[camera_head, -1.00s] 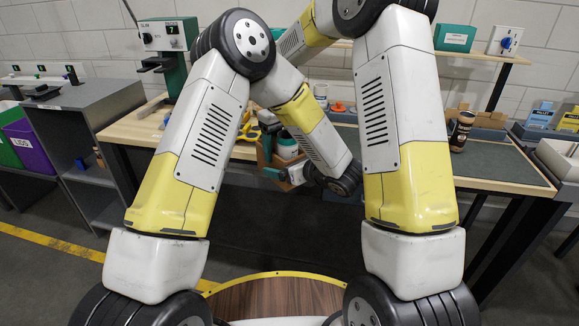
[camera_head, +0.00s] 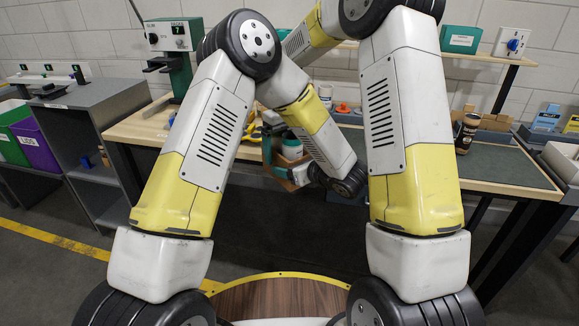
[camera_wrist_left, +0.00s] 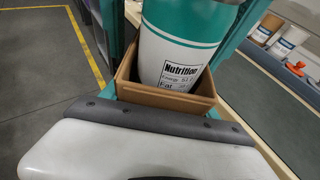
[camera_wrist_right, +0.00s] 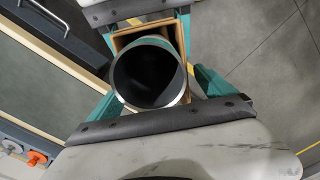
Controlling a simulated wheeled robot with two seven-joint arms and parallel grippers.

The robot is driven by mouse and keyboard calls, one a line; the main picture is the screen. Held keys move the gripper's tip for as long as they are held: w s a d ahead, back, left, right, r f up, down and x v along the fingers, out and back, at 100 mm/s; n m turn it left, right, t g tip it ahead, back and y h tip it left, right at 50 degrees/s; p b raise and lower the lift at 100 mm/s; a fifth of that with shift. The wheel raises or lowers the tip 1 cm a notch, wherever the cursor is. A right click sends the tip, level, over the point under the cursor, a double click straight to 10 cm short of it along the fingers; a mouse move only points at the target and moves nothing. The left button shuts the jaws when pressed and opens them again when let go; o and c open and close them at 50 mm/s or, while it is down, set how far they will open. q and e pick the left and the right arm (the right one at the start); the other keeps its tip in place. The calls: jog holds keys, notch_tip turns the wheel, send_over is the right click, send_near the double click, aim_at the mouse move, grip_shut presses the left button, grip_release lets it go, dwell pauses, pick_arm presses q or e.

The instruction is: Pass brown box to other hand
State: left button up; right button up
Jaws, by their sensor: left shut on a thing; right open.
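The brown box (camera_head: 299,172) is an open-topped box with a white and teal can (camera_head: 291,147) inside. It hangs in front of the workbench, low in the middle of the head view. In the left wrist view, my left gripper (camera_wrist_left: 170,75) is shut on the box (camera_wrist_left: 178,101), and the can's "Nutrition" label shows. In the right wrist view, I look into the can's dark open end (camera_wrist_right: 149,76), with the box's walls (camera_wrist_right: 146,29) around it. My right gripper (camera_wrist_right: 160,98) is open, its teal fingers apart on either side of the can and box.
The workbench (camera_head: 500,165) runs behind, with a brown cup (camera_head: 467,132) at its right. A green press (camera_head: 172,50) stands at the left rear. A grey cabinet (camera_head: 95,110) and bins (camera_head: 30,143) stand left. The floor below the box is clear.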

notch_tip(320, 180, up, 12)
jog(key=s+d+r+m+t+y, duration=0.1)
jog(key=s+d+m, duration=0.2)
jog(key=s+d, duration=0.35)
jog(key=s+d+r+m+t+y, duration=0.1)
jog(key=s+d+r+m, duration=0.15)
jog(key=d, duration=0.75)
jog(key=s+d+f+m+g, duration=0.1)
jog(key=s+d+m, duration=0.15)
jog(key=s, duration=0.55)
jog(key=s+d+f+m+g, duration=0.1)
jog(key=s+d+f, duration=0.15)
jog(key=s, duration=0.55)
jog(key=s+a+r+n+t, duration=0.2)
jog(key=a+t, duration=0.4)
jog(key=a, duration=0.3)
jog(key=shift+s+a+r, duration=0.2)
jog(key=shift+s+r, duration=0.5)
jog(key=shift+r, duration=0.25)
